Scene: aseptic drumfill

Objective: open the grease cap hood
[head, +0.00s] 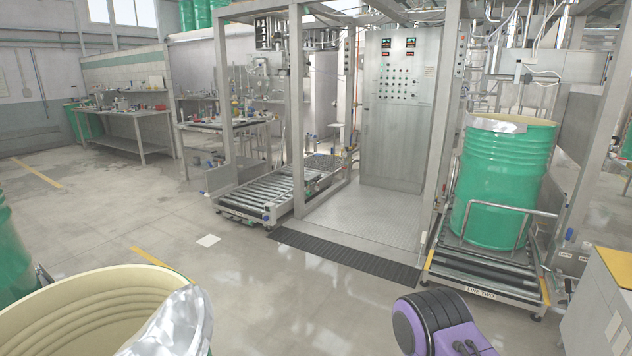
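I cannot make out a grease cap hood in the head view. Neither of my grippers shows. A purple and black rounded part at the bottom right of centre looks like one of my own arm links, with no fingers visible on it. A steel-framed filling station stands ahead, with a tall control cabinet (394,112) carrying red displays and rows of buttons. Filling equipment (283,33) hangs in the frame's upper left, too small to tell its parts.
A green drum (500,190) stands on the right roller conveyor (483,277). The left roller conveyor (262,197) is empty. An open drum with a crumpled silver liner (170,325) is close at bottom left. A black ramp strip (345,258) edges the platform.

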